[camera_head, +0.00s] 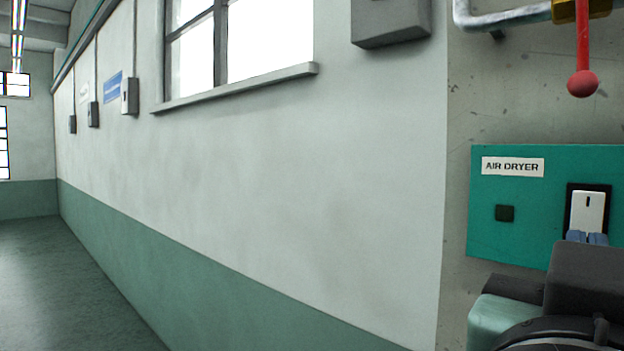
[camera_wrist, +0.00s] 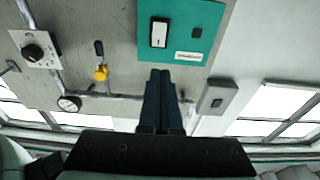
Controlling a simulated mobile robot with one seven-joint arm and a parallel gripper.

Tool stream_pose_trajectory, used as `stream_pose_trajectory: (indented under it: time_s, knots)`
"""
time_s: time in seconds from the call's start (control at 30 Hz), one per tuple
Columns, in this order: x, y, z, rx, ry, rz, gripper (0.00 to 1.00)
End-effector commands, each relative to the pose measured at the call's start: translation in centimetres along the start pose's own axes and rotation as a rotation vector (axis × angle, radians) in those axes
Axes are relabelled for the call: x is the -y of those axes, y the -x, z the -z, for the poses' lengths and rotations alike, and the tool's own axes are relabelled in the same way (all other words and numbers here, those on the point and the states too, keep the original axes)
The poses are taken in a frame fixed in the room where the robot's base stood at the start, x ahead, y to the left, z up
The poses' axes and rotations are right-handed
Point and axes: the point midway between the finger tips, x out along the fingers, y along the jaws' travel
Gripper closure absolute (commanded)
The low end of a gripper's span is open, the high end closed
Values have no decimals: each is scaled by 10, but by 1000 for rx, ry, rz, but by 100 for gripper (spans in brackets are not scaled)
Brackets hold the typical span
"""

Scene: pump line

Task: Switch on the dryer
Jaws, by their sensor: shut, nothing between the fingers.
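The air dryer panel (camera_head: 525,230) is a teal plate with a white "AIR DRYER" label (camera_head: 513,167), at the right of the head view. A white rocker switch (camera_head: 587,210) in a black frame sits on its right side. A small dark green square (camera_head: 505,213), seemingly an unlit lamp, is left of the switch. My gripper (camera_head: 587,238) is shut and empty, its blue fingertips in front of the switch's lower end. In the wrist view the switch (camera_wrist: 159,33) lies beyond the shut fingertips (camera_wrist: 160,73). I cannot tell whether they touch it.
A red lever with a ball knob (camera_head: 582,83) hangs from a pipe above the panel. In the wrist view a gauge (camera_wrist: 69,103) and a black knob on a plate (camera_wrist: 33,51) are to the left. A grey wall box (camera_wrist: 216,97) is right of the fingers.

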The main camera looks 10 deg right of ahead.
Motion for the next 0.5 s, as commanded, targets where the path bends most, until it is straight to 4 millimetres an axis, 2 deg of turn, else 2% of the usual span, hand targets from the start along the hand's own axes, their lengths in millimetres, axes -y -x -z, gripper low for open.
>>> stream_pose_trajectory:
  time_s: [0.27, 0.5]
  knots:
    - [1, -4, 3, 0, 3, 1, 100]
    - [1, -20, 6, 1, 6, -1, 100]
